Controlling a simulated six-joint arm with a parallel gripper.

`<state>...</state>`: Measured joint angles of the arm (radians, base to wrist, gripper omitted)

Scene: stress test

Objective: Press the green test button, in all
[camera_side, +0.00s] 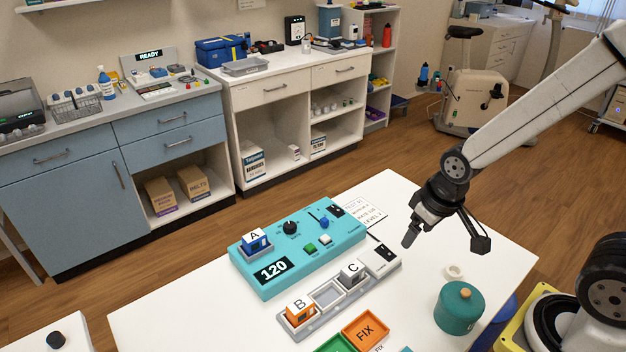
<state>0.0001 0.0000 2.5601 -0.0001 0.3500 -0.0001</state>
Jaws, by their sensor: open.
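The turquoise test panel (345,243) lies on the white table. Its small green button (310,247) is on the front half, beside a white button (326,239). A black knob (291,228) and a blue knob (324,222) are on the panel behind the buttons. My gripper (412,236) is open above the table, right of the panel and apart from the green button. Nothing shows between its fingers.
A grey tray (327,294) in front of the panel holds orange block B (300,312) and white block C (352,272), with an empty compartment between. An orange FIX bin (366,331) is nearer. A green canister (460,307) stands right. A printed card (366,210) lies behind.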

